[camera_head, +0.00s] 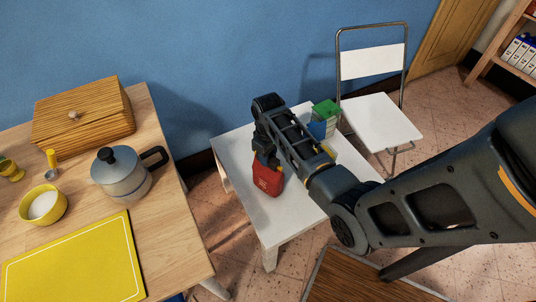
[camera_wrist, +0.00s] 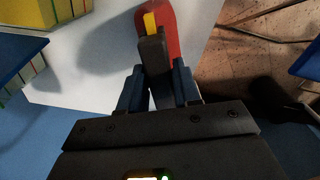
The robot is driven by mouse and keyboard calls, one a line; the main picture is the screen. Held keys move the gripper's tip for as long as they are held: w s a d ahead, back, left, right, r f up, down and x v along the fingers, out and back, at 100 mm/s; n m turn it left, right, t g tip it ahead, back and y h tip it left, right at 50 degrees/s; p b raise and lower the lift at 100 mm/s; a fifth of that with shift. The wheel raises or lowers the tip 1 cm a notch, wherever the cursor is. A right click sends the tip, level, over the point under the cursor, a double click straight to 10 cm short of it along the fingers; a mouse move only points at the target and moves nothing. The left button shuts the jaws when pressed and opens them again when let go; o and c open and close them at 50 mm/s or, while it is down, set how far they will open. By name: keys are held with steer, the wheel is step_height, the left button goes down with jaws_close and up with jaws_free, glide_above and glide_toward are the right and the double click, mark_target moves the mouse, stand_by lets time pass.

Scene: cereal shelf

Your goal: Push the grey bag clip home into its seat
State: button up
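A red bag (camera_head: 267,180) with a light mark on its front stands on the small white table; it also shows at the top of the wrist view (camera_wrist: 175,32). In the wrist view a yellow piece (camera_wrist: 150,22) lies against the bag. The dark grey bag clip (camera_wrist: 154,54) is next to it at the bag's near end. My gripper (camera_wrist: 160,72) has its two blue fingers on either side of the clip, seemingly touching both sides. In the head view my gripper (camera_head: 267,158) is over the top of the bag and hides the clip. How deep the clip sits cannot be told.
Green and blue boxes (camera_head: 325,115) stand farther back on the white table (camera_head: 232,150). A white folding chair (camera_head: 380,120) is behind it. A wooden table with a pot (camera_head: 122,177), a yellow bowl (camera_head: 43,204) and a yellow board (camera_head: 75,262) is at left.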

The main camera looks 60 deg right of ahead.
steer(key=o, duration=0.5)
steer(key=shift+c, duration=0.2)
step_height(320, 180, up, 8)
steer(key=shift+f, duration=0.1)
stand_by(0.5)
steer(key=s+a+f+t+h, duration=0.1)
steer(key=s+a+f+t, duration=0.3)
steer(key=a, duration=0.6)
steer(key=s+a+r+n+t+h, duration=0.1)
steer(key=s+a+t, duration=0.2)
steer(key=s+a, duration=0.5)
steer(key=s+a+r+t, duration=0.2)
steer(key=s+a+r, duration=0.1)
steer(key=r, duration=0.5)
steer(key=s+a+r+n+t+y, duration=0.1)
steer(key=s+a+r+t, duration=0.2)
steer(key=r, duration=0.6)
steer(key=s+a+r+t+y, duration=0.1)
steer(key=s+a+r+t, duration=0.1)
steer(key=s+r, duration=0.5)
step_height(320, 180, up, 2)
steer(key=shift+a+r+t, duration=0.2)
steer(key=shift+a+t, duration=0.2)
steer(key=shift+t, duration=0.1)
